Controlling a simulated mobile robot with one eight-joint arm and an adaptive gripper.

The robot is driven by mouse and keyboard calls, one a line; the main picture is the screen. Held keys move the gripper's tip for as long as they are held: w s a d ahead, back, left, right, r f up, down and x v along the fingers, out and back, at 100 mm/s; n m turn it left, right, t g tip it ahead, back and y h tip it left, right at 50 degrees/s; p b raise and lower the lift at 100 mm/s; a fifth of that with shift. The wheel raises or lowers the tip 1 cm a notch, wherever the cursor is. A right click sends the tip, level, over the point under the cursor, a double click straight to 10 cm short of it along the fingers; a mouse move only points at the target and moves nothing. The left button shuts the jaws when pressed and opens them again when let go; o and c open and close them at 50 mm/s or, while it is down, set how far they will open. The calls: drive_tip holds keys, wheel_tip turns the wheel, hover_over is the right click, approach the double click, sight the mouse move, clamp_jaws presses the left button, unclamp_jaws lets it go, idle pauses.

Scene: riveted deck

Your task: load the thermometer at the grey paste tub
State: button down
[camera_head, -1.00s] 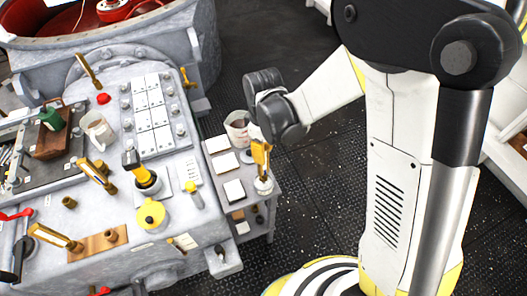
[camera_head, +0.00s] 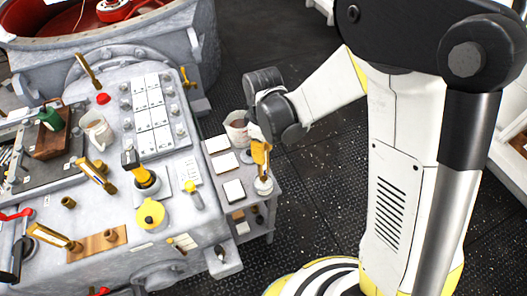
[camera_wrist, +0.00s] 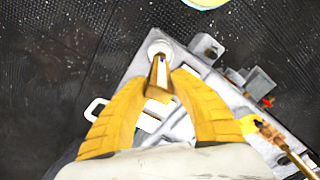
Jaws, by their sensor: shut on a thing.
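My gripper (camera_head: 262,158) is over the near corner of the small side table, with its yellow fingers pointing down. In the wrist view my gripper (camera_wrist: 160,88) is shut on a narrow brass-coloured thing (camera_wrist: 158,78), which I take for the thermometer; its markings cannot be read. A round white piece (camera_head: 263,185) is right below the fingertips at the table corner. It also shows just beyond the held thing in the wrist view (camera_wrist: 160,48); whether they touch is unclear. A grey-white tub (camera_head: 237,130) with dark contents, perhaps the paste tub, stands behind the gripper on the side table.
The side table (camera_head: 258,212) also bears white cards (camera_head: 233,190). To its left, the grey machine bench (camera_head: 205,222) holds a yellow lidded pot (camera_head: 151,215), a pale jug (camera_head: 98,130) and brass handles. Dark deck (camera_head: 315,200) is open to the right.

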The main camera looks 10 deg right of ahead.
drive_tip(key=shift+r+p, duration=2.35)
drive_tip(key=shift+r, duration=1.15)
